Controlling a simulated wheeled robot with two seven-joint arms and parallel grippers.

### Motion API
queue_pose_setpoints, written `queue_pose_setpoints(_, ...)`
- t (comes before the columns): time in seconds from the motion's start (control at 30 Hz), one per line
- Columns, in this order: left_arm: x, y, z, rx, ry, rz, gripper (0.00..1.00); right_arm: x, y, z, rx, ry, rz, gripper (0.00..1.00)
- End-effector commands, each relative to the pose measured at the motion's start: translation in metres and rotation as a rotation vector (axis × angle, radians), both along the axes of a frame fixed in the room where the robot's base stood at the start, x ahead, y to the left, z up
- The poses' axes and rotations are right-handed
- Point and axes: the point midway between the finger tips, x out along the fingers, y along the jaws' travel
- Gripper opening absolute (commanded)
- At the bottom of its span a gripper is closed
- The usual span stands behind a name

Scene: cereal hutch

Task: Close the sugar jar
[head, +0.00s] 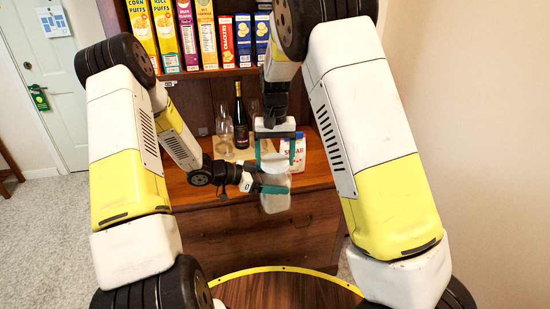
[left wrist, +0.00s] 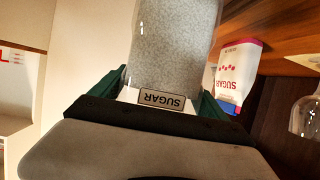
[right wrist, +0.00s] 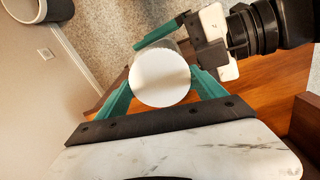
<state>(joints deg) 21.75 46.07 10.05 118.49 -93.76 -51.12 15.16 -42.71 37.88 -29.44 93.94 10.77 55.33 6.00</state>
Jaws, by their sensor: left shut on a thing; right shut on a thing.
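The clear sugar jar (head: 275,201), filled with pale grains, is held in the air in front of the hutch by my left gripper (head: 270,187). In the left wrist view, the gripper's green fingers clasp the jar (left wrist: 172,45) beside its SUGAR label, which appears upside down. My right gripper (head: 277,155) is shut on the round white lid (right wrist: 160,77) directly above the jar. In the right wrist view the lid hides the jar's mouth, with part of the jar showing behind it. I cannot tell whether lid and rim touch.
A sugar bag (left wrist: 238,72) stands on the hutch counter behind the grippers. A dark bottle (head: 240,120) and a wine glass (head: 225,124) stand left of it. Cereal boxes (head: 164,32) fill the shelf above. A round table (head: 285,290) is near my base.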

Motion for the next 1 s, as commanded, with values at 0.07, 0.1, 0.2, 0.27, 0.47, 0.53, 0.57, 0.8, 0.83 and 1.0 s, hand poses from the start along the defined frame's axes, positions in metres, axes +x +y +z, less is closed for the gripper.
queue_pose_setpoints(0.07,0.000,-0.001,0.001,-0.002,-0.002,-0.002,0.00,0.001,0.000,0.000,0.000,-0.002,-0.025,0.31)
queue_pose_setpoints(0.1,0.000,-0.001,0.001,-0.002,-0.002,-0.002,0.00,0.001,0.000,0.000,0.000,-0.002,-0.023,0.31)
queue_pose_setpoints(0.2,0.000,-0.001,0.001,-0.002,-0.002,-0.002,0.00,0.001,0.000,0.000,0.000,-0.002,-0.021,0.87)
queue_pose_setpoints(0.27,0.000,-0.001,0.001,-0.002,-0.002,-0.002,0.00,0.001,0.000,0.000,0.000,-0.002,-0.021,0.99)
queue_pose_setpoints(0.47,0.000,-0.002,0.001,-0.003,-0.002,-0.003,0.00,0.000,0.001,0.000,0.002,-0.001,-0.018,1.00)
queue_pose_setpoints(0.53,0.000,-0.002,0.002,-0.003,-0.003,-0.004,0.00,0.000,0.002,0.000,0.002,-0.001,-0.017,1.00)
queue_pose_setpoints(0.57,0.000,-0.002,0.002,-0.003,-0.003,-0.004,0.00,0.000,0.002,0.000,0.003,0.000,-0.017,1.00)
queue_pose_setpoints(0.8,0.000,-0.003,0.002,-0.004,-0.003,-0.004,0.00,-0.001,0.003,0.001,0.004,0.000,-0.015,1.00)
queue_pose_setpoints(0.83,0.000,-0.003,0.002,-0.004,-0.003,-0.004,0.00,-0.001,0.003,0.002,0.005,0.001,-0.015,1.00)
queue_pose_setpoints(1.0,0.000,-0.003,0.001,-0.003,-0.002,-0.004,0.00,-0.001,0.004,0.024,0.008,-0.002,-0.014,1.00)
